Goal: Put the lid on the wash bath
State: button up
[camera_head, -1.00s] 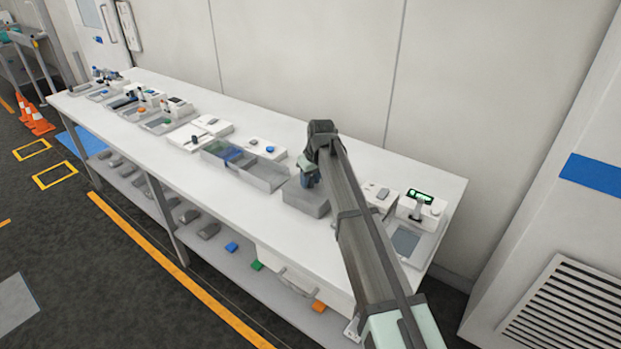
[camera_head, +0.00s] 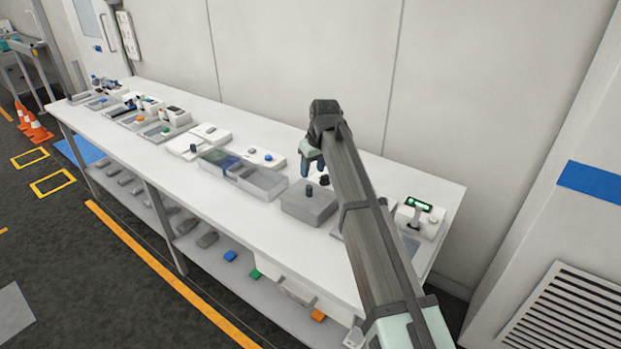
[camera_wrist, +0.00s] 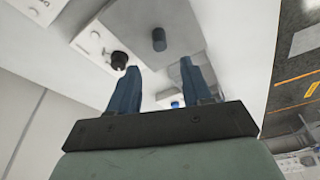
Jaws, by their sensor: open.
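The wash bath (camera_head: 307,214) is a grey box on the long white bench, in front of my gripper. A flat grey lid (camera_head: 296,198) with an upright dark knob (camera_head: 309,190) covers its top and looks level. In the wrist view the lid (camera_wrist: 184,30) and its knob (camera_wrist: 159,39) show beyond the fingers. My gripper (camera_head: 312,167) has its blue fingers apart and empty, above and behind the lid. The wrist view also shows the gap between the fingers (camera_wrist: 158,68). Whether the lid's edge is fully seated cannot be told.
Open grey trays (camera_head: 262,184) stand left of the bath. A white unit with a black knob (camera_wrist: 118,59) sits behind it, and a device with a green display (camera_head: 419,205) stands to the right. The wall (camera_head: 300,60) is close behind the bench.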

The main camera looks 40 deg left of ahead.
jog(key=shift+v, duration=1.8)
